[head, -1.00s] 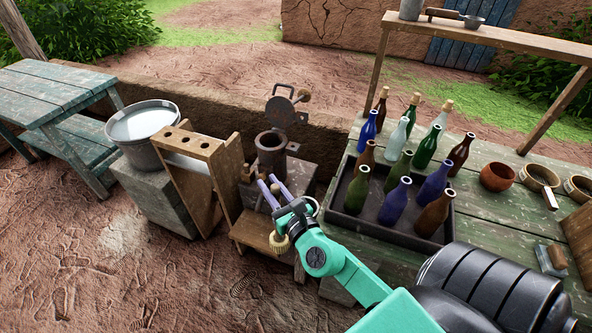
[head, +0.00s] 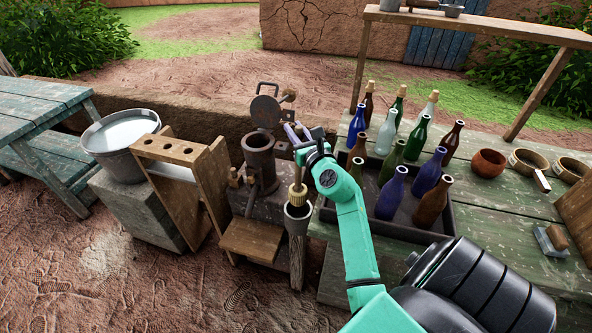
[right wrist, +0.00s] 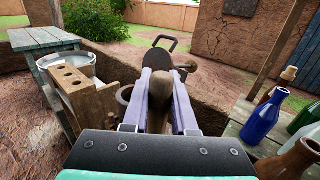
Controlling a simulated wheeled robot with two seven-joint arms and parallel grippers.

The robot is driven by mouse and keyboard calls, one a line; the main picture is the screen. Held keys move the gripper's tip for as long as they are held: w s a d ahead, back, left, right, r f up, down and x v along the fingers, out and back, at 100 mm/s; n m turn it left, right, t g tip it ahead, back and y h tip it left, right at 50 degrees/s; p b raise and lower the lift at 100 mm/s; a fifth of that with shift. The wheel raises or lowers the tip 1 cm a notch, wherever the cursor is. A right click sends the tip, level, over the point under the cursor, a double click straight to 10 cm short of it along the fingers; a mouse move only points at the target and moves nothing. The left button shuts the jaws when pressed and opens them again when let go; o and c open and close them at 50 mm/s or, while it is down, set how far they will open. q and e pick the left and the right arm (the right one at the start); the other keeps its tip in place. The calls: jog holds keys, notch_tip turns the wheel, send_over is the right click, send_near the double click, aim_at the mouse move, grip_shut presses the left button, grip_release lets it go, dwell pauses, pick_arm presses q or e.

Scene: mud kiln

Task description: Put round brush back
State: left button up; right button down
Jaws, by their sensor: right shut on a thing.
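My right gripper (head: 295,134) is shut on the round brush, whose yellowish round head (head: 297,192) points down below it. In the right wrist view the purple fingers (right wrist: 162,105) close on the rounded brown end of the brush handle (right wrist: 160,84). The brush hangs about upright at the mouth of a small grey cup (head: 299,212) on a wooden post. I cannot tell whether its tip is inside the rim or just above it. My left gripper is not in view.
A dark metal cylinder (head: 259,160) with an open hinged lid (head: 266,112) stands left of the post. A wooden rack (head: 170,150) and water bucket (head: 120,157) are further left. A tray (head: 330,214) of several bottles stands close on the right.

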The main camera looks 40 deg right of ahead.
notch_tip(320, 180, down, 13)
jog(key=b, duration=0.7)
jog(key=shift+r, duration=0.1)
jog(key=shift+w+r, duration=0.1)
jog(key=shift+r, duration=0.1)
jog(key=shift+f, duration=0.25)
jog(key=c, duration=0.7)
grip_release()
jog(key=shift+r, duration=0.1)
jog(key=shift+s+r, duration=0.15)
jog(key=shift+s, duration=0.05)
jog(key=b+v, duration=0.2)
jog(key=v, duration=0.9)
jog(key=shift+s, duration=0.4)
